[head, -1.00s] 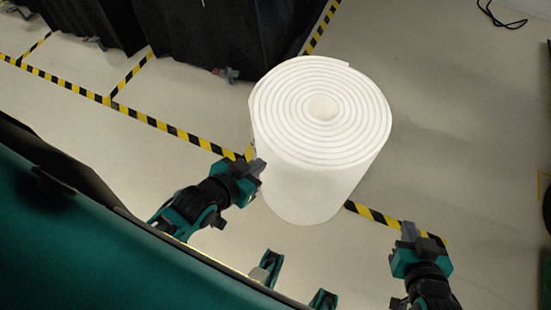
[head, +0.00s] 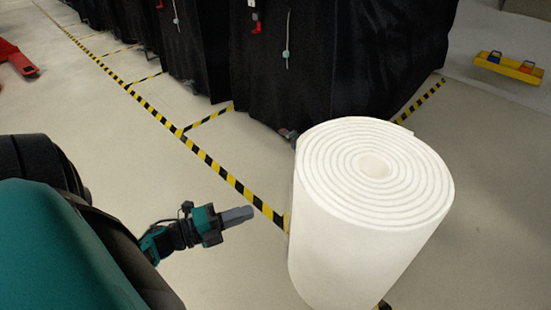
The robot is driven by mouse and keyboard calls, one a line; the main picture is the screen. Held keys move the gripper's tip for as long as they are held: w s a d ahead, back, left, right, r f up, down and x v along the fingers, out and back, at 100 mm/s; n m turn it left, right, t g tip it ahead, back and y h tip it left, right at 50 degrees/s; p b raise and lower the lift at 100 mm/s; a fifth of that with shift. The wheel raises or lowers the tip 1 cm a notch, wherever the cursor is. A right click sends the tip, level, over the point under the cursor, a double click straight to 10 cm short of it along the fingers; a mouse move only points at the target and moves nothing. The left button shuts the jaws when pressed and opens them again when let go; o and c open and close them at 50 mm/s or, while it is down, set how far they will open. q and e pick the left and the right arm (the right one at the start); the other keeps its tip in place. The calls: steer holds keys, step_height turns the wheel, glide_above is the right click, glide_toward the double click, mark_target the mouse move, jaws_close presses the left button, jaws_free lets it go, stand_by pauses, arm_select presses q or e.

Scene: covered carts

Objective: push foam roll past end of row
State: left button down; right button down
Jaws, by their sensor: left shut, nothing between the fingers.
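The foam roll (head: 345,240) is a large white spiral-wound cylinder standing upright on the floor at the right of centre. It stands over the black-and-yellow floor tape (head: 215,168), in front of the nearest covered cart. My left gripper (head: 240,215) is shut and empty, to the left of the roll. Its fingers point toward the roll's side, with a visible gap in between. My right gripper is not in the picture. The roll hides part of the floor tape and the cart's lower edge.
Black covered carts (head: 320,65) stand in a row running to the far left, behind the tape. A red pallet-jack-like object (head: 18,60) is at the far left. A yellow bar with coloured items (head: 508,66) lies at the upper right. Floor left of the roll is clear.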

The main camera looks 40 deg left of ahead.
mark_target(305, 192)
arm_select(q)
steer(key=b+x, duration=0.2)
steer(key=x, duration=1.1)
steer(key=shift+w+d, duration=0.15)
steer(key=shift+w, duration=0.1)
steer(key=shift+w, duration=0.1)
